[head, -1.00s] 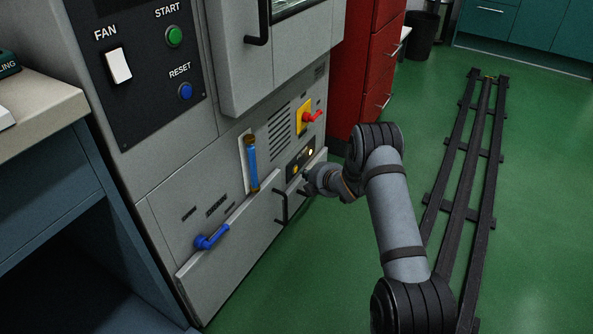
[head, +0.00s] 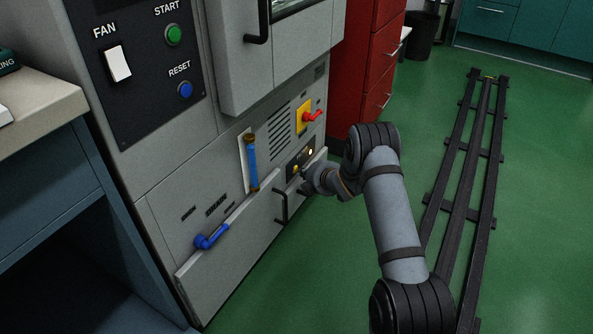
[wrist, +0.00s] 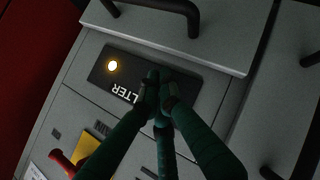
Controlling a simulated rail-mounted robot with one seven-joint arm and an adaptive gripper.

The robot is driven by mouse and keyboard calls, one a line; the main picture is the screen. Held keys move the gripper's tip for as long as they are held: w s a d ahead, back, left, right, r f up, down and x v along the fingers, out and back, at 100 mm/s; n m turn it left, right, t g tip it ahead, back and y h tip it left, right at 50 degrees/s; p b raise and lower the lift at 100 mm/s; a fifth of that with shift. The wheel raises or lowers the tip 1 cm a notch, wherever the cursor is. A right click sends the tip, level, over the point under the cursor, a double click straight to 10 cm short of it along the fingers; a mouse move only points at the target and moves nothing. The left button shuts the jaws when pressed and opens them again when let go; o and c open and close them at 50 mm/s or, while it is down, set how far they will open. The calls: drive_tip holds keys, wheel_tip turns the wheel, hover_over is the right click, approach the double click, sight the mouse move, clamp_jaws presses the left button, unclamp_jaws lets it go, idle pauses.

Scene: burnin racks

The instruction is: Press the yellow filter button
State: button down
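The dark filter panel (head: 303,162) is on the lower front of the grey cabinet. In the head view the yellow button (head: 296,170) shows at its near left end, and a small lit lamp (head: 311,152) at its other end. In the wrist view the panel (wrist: 100,80) carries upside-down lettering, partly covered, and the glowing lamp (wrist: 112,66). My gripper (wrist: 160,88) has its dark green fingers drawn together, tips over the panel beside the lettering. The yellow button is not visible there, seemingly behind the fingertips. I cannot tell whether they touch it.
A black drawer handle (head: 281,207) sticks out just below the panel. A red switch on a yellow plate (head: 304,117) is above it, and a blue sight tube (head: 251,163) and blue lever (head: 211,238) are to the left.

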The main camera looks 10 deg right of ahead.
drive_tip(key=shift+w+a, duration=0.25)
drive_tip(key=shift+a, duration=0.1)
idle(0.7)
drive_tip(key=shift+d, duration=0.1)
drive_tip(key=shift+s+d, duration=0.5)
drive_tip(key=shift+d, duration=0.05)
drive_tip(key=shift+d, duration=0.1)
drive_tip(key=s+d, duration=0.1)
drive_tip(key=d, duration=0.1)
drive_tip(key=s+d, duration=0.2)
idle(0.5)
drive_tip(key=shift+a, duration=0.15)
idle(0.3)
